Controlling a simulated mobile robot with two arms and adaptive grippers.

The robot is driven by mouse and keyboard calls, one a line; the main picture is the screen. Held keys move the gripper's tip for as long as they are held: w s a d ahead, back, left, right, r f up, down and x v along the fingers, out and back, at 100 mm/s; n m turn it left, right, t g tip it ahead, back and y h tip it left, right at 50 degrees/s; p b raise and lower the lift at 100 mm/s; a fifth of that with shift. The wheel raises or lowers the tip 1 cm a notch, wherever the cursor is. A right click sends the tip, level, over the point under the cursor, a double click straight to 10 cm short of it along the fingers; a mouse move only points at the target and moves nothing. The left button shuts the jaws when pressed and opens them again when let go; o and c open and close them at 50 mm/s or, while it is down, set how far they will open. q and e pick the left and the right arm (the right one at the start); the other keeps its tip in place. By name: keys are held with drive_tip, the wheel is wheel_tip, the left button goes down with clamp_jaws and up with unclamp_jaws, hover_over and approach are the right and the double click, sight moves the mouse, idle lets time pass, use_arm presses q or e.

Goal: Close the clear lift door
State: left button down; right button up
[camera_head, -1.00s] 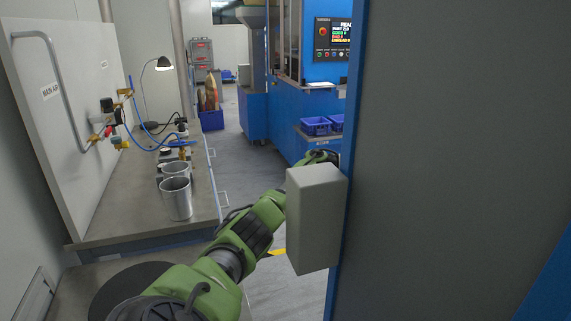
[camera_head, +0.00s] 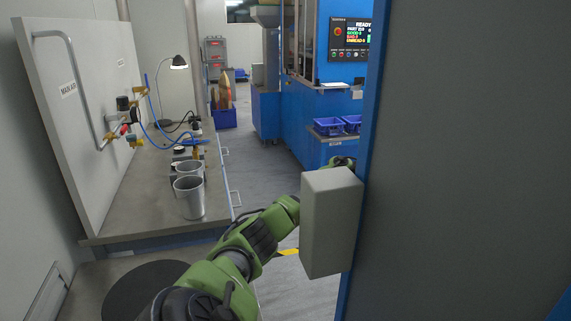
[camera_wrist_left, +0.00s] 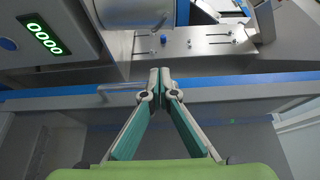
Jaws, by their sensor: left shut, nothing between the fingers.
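My left arm (camera_head: 252,240) reaches forward past a grey box on a large dark panel in the head view. The panel and box hide its gripper there. In the left wrist view my left gripper (camera_wrist_left: 160,74) is shut and empty, its fingertips together near a blue edge strip. A wide see-through panel (camera_wrist_left: 235,108) below that strip may be the clear lift door; I cannot tell how far it is open. A silver bar handle (camera_wrist_left: 120,88) sits left of the fingertips, apart from them. My right gripper is not in view.
The grey box (camera_head: 331,222) and dark panel (camera_head: 470,150) block the right side. A blue machine (camera_head: 310,110) with a screen and blue bins (camera_head: 328,126) stands beyond. A bench (camera_head: 135,210) with metal cups (camera_head: 189,197) is at left. The aisle floor is clear.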

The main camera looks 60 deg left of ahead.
use_arm(q)
drive_tip(key=shift+s+d+f, duration=0.1)
drive_tip(key=shift+d+f, duration=0.05)
drive_tip(key=shift+d, duration=0.15)
drive_tip(key=v, duration=1.2)
drive_tip(key=shift+a, duration=0.25)
